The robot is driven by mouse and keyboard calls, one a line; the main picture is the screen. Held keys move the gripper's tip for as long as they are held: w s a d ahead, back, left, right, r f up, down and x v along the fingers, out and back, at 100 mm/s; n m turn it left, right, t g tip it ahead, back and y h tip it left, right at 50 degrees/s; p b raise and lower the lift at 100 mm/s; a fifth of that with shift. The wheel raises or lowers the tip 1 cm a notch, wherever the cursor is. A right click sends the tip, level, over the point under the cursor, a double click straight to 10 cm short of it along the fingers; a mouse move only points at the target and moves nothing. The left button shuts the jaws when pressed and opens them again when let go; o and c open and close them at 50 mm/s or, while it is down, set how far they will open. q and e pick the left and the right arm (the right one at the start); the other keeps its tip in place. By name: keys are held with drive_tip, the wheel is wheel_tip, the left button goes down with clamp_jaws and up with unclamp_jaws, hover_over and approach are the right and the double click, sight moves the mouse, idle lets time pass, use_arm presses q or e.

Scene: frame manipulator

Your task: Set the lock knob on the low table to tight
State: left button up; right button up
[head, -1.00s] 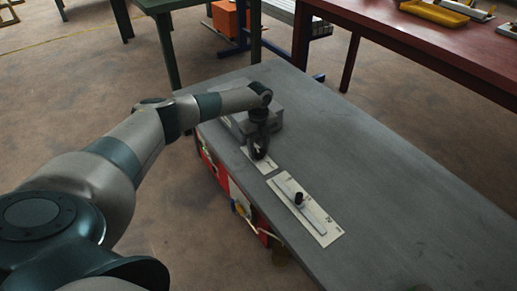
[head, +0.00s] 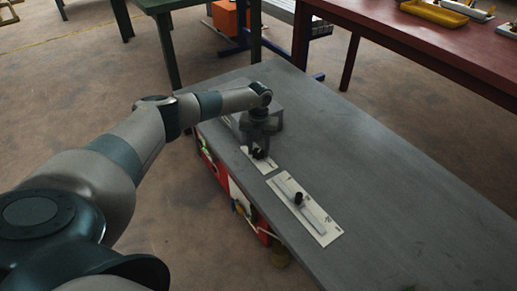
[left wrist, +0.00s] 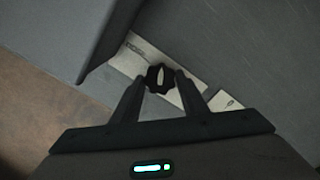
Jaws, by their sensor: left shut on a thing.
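The lock knob (left wrist: 160,78) is a black lobed knob with a pale pointer mark, on a light label plate (left wrist: 132,62) on the grey low table (head: 370,190). My left gripper (head: 258,153) reaches down to it near the table's left edge; in the left wrist view its two fingers (left wrist: 161,84) are shut on the knob from both sides. The wording on the plate is too small to read. My right gripper is not in view.
A second white plate with a slider and black peg (head: 298,199) lies just nearer on the table. A grey box (head: 238,122) stands behind my gripper. The table's right side is clear. A red table (head: 420,45) stands beyond.

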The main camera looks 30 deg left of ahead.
use_arm(q)
drive_tip(key=m, duration=0.2)
drive_tip(key=shift+m, duration=0.4)
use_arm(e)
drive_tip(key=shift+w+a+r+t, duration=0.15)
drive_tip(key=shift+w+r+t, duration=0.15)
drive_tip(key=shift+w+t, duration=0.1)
use_arm(q)
drive_tip(key=m, duration=0.2)
drive_tip(key=shift+m+b, duration=0.4)
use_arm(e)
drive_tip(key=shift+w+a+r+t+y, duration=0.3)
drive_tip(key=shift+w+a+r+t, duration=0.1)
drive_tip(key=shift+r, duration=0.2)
use_arm(q)
drive_tip(key=m+b, duration=0.1)
drive_tip(key=m, duration=0.3)
drive_tip(key=m+b, duration=0.2)
drive_tip(key=m, duration=0.7)
drive_tip(key=shift+b, duration=0.3)
drive_tip(key=shift+r+m, duration=0.1)
drive_tip(key=shift+m, duration=1)
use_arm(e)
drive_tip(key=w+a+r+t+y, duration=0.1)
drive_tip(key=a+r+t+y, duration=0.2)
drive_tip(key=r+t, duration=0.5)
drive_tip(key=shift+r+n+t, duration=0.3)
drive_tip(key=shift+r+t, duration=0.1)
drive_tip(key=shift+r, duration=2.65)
